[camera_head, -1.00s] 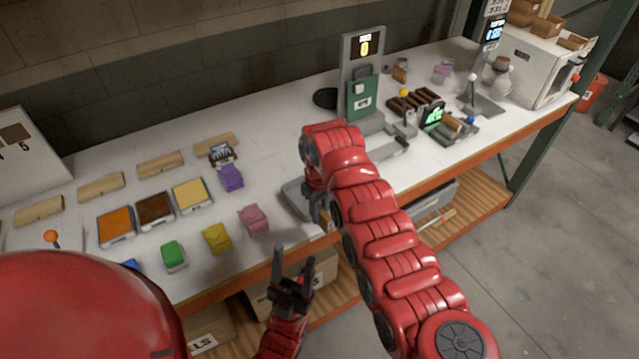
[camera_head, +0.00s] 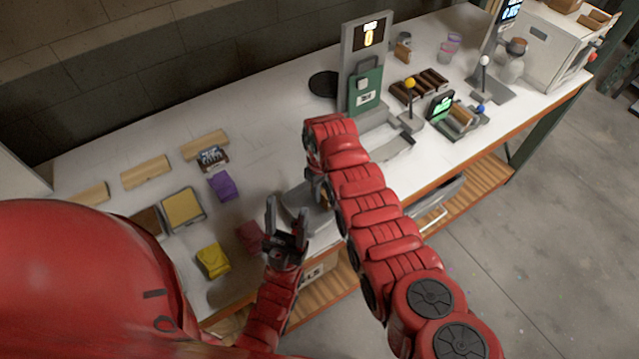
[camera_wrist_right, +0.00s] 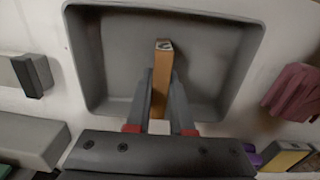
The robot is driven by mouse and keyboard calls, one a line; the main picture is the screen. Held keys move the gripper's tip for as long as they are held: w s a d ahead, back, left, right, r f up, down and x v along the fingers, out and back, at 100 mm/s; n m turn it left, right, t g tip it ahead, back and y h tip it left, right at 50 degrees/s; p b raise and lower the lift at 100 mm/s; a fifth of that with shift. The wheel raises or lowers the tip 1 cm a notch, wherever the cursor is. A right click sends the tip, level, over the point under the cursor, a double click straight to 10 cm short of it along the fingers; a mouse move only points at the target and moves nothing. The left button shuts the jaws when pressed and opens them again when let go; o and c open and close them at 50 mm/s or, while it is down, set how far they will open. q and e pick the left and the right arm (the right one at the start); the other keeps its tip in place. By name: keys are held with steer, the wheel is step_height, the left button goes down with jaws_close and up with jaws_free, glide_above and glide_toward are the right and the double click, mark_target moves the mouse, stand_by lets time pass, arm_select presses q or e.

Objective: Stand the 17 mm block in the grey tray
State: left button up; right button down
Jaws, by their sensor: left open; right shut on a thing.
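The 17 mm block (camera_wrist_right: 162,68) is a slim wooden bar with a small dark mark on its pale end. My right gripper (camera_wrist_right: 160,97) is shut on it in the right wrist view. The block shows against the inside of the grey tray (camera_wrist_right: 88,62); I cannot tell whether it touches the tray floor. In the head view the grey tray (camera_head: 296,194) is partly hidden behind my right arm and left gripper, and my right jaws are mostly hidden. My left gripper (camera_head: 287,206) is open and empty at the bench's front edge, in front of the tray in the picture.
A pink pouch (camera_head: 249,236), a yellow pouch (camera_head: 212,261) and a purple pouch (camera_head: 221,187) lie left of the tray.

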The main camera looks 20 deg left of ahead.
steer(key=shift+w+a, duration=0.1)
steer(key=shift+s+d+f+b, duration=0.1)
steer(key=shift+s+d+b, duration=0.15)
steer(key=shift+s+b, duration=0.1)
steer(key=c, duration=1.1)
jaws_free()
steer(key=shift+w, duration=0.1)
steer(key=o, duration=0.3)
steer(key=shift+w+a, duration=0.1)
steer(key=shift+a, duration=0.05)
